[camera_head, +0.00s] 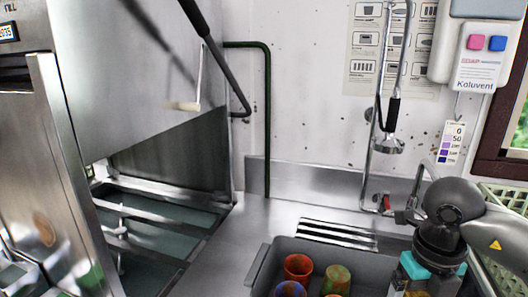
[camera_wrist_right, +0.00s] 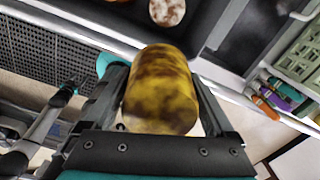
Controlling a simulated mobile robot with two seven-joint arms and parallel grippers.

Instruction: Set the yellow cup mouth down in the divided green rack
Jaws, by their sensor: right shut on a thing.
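My right gripper (camera_wrist_right: 160,100) is shut on the yellow cup (camera_wrist_right: 162,85), which has dark brown stains. In the head view my right gripper (camera_head: 428,284) is at the lower right, beside the grey tub, and only a small part of the cup shows at the bottom edge. I cannot tell which way its mouth faces. A pale green lattice rack (camera_head: 512,198) stands at the right edge of the head view, partly hidden by my right arm. A pale green rack also shows at the right in the wrist view (camera_wrist_right: 296,78). My left gripper is not in view.
A grey tub (camera_head: 262,268) holds an orange cup (camera_head: 298,267), a green-orange cup (camera_head: 337,279) and a purple cup (camera_head: 290,290). A spray hose and tap (camera_head: 388,145) hang behind. Colored bottles (camera_wrist_right: 275,96) stand near the rack. A steel dishwasher (camera_head: 150,70) is at left.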

